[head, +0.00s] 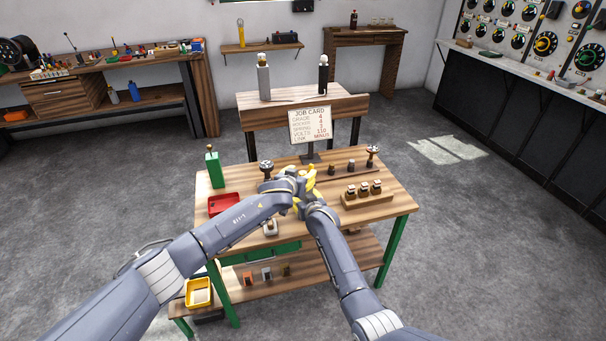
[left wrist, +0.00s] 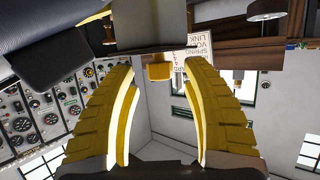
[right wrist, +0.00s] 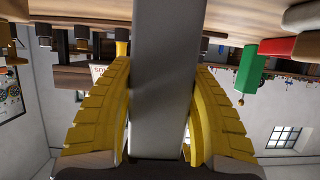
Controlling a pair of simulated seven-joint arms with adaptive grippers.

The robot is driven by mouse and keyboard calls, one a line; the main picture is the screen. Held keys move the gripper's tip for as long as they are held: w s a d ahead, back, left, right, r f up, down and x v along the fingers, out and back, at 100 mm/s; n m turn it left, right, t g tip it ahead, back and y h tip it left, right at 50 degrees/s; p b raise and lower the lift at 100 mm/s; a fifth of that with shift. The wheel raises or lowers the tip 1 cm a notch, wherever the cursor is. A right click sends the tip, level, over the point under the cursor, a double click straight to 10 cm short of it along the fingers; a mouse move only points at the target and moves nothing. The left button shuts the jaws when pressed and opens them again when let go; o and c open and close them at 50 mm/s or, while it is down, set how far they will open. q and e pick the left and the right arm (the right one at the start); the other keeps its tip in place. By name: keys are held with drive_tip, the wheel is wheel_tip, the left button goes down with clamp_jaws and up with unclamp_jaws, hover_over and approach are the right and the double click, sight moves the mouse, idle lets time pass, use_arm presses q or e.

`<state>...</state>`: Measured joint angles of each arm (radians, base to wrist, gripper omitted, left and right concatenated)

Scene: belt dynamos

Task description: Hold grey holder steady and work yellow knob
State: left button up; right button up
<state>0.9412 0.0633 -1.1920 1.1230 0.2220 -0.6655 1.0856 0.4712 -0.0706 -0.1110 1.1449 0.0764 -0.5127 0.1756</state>
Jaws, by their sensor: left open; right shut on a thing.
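My right gripper (right wrist: 163,110) is shut on the grey holder (right wrist: 163,75), a broad grey bar that fills the space between its yellow fingers in the right wrist view. In the head view that gripper (head: 301,207) is over the middle of the bench, and the grippers hide the holder. My left gripper (left wrist: 160,95) is open. The small yellow knob (left wrist: 158,71) shows between its fingers in the left wrist view, with gaps on both sides, so the fingers are around it, not touching. In the head view the left gripper (head: 307,178) is just above the right one.
The wooden bench (head: 395,205) carries a red tray (head: 224,204), a green box (head: 214,169) and a wooden block with several small parts (head: 367,198). A job card (head: 310,124) stands behind the grippers. The bench's right front corner is clear.

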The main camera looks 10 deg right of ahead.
use_arm(q)
drive_tip(key=shift+x, duration=0.8)
clamp_jaws()
